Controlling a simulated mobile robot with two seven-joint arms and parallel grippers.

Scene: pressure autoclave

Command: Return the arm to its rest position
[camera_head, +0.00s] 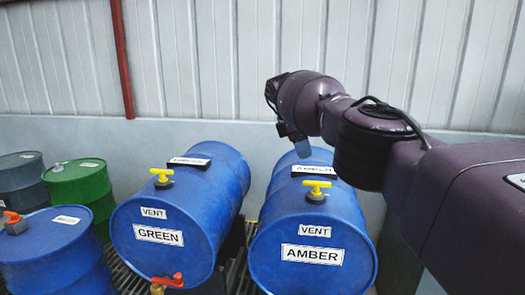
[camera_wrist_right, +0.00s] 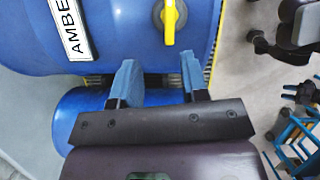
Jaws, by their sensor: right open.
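My right arm reaches in from the right in the head view. Its gripper (camera_head: 300,147) hangs above the back part of the blue drum labelled AMBER (camera_head: 312,235), apart from the yellow vent handle (camera_head: 316,186). In the right wrist view the two blue fingers of the gripper (camera_wrist_right: 158,62) are spread with nothing between them. The AMBER drum (camera_wrist_right: 120,35) and a yellow handle (camera_wrist_right: 169,22) show beyond the fingertips. My left gripper is in neither view.
A blue drum labelled GREEN (camera_head: 180,215) lies left of the AMBER drum, with a red-handled tap (camera_head: 170,280). Several upright drums, one of them green (camera_head: 80,183), stand at the left. A corrugated wall (camera_head: 210,70) closes the back. The wrist view shows a wheeled chair (camera_wrist_right: 295,30).

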